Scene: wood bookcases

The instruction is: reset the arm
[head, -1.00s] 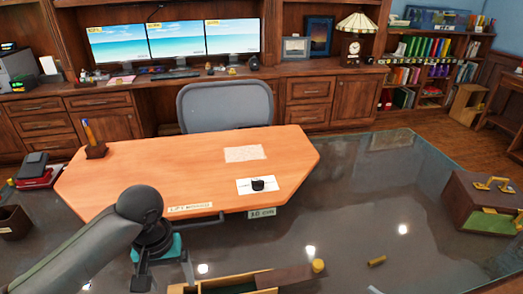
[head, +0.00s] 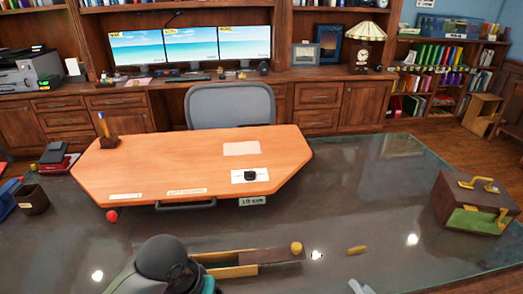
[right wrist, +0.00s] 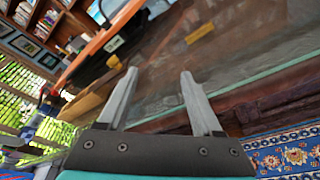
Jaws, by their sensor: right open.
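My right gripper (right wrist: 159,73) is open and empty in the right wrist view, with its two pale fingers apart. Beyond them lie the glossy dark tabletop and a blurred orange edge. In the head view, the black rounded wrist joint (head: 163,258) of this arm is at the bottom, left of centre, with a teal part showing at its right side. My left gripper is in neither current view.
An open wooden box (head: 228,271) lies just right of my wrist. A yellow knob (head: 296,247) and a yellow block (head: 357,250) are near it. A brown case (head: 478,205) stands at the right. Bare tabletop (head: 360,200) lies between board and case.

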